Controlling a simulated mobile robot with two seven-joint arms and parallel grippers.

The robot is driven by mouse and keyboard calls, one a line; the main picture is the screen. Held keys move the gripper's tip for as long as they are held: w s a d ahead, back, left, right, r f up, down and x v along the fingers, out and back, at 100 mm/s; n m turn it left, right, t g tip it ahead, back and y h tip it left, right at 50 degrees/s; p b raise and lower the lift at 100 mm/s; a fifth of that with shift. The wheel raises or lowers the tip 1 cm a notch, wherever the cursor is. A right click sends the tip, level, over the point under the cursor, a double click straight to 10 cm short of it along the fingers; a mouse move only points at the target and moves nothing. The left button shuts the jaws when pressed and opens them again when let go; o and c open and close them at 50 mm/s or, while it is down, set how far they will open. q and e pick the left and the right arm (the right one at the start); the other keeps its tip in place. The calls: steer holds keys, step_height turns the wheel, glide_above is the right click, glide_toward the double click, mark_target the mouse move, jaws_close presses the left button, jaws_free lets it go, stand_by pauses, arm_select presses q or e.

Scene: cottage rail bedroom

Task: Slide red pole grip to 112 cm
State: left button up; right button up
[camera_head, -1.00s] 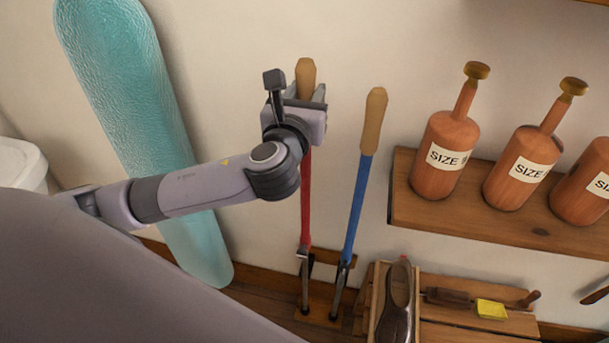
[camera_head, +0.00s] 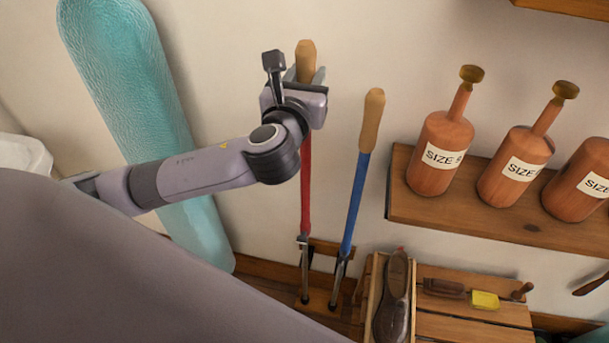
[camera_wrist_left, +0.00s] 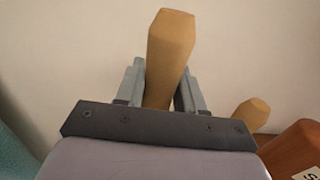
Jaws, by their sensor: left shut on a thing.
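The red pole (camera_head: 306,190) stands upright against the wall, with a tan grip (camera_head: 306,60) on top. My left gripper (camera_head: 306,78) is at this grip and shut on it. In the left wrist view the tan grip (camera_wrist_left: 170,50) sits between the two fingers of my left gripper (camera_wrist_left: 160,88), its top sticking out beyond them. My wrist hides the lower part of the grip in the head view. The pole's foot stands in a wooden holder at the floor. No scale or number is readable on the pole. My right gripper is not in view.
A blue pole (camera_head: 355,205) with a tan grip stands close on the right. A shelf (camera_head: 480,222) with several labelled wooden bottles is further right. A teal board (camera_head: 140,110) leans behind my arm. A slatted bench (camera_head: 470,317) with a dark shoe stands below.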

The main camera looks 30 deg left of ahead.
arm_select(q)
steer(key=shift+r, duration=0.1)
steer(key=o, duration=1.1)
steer(key=v, duration=1)
steer(key=s+d+f+n+g+h, duration=0.1)
steer(key=d+f+n+g+h, duration=0.2)
steer(key=f+n, duration=0.45)
steer(key=d+f+n+g+h, duration=0.25)
steer(key=f+n, duration=0.25)
steer(key=f, duration=0.6)
steer(key=s+a+f+n, duration=0.1)
steer(key=s+f+n, duration=0.5)
steer(key=f+n, duration=0.2)
steer(key=s+a+f+n+g+h, duration=0.1)
steer(key=s+a+f+n, duration=0.1)
steer(key=s+f+n, duration=0.4)
steer(key=f+n, duration=0.1)
steer(key=n, duration=0.3)
steer(key=shift+s+a+f, duration=0.25)
steer(key=shift+a+f, duration=0.05)
steer(key=shift+f, duration=0.05)
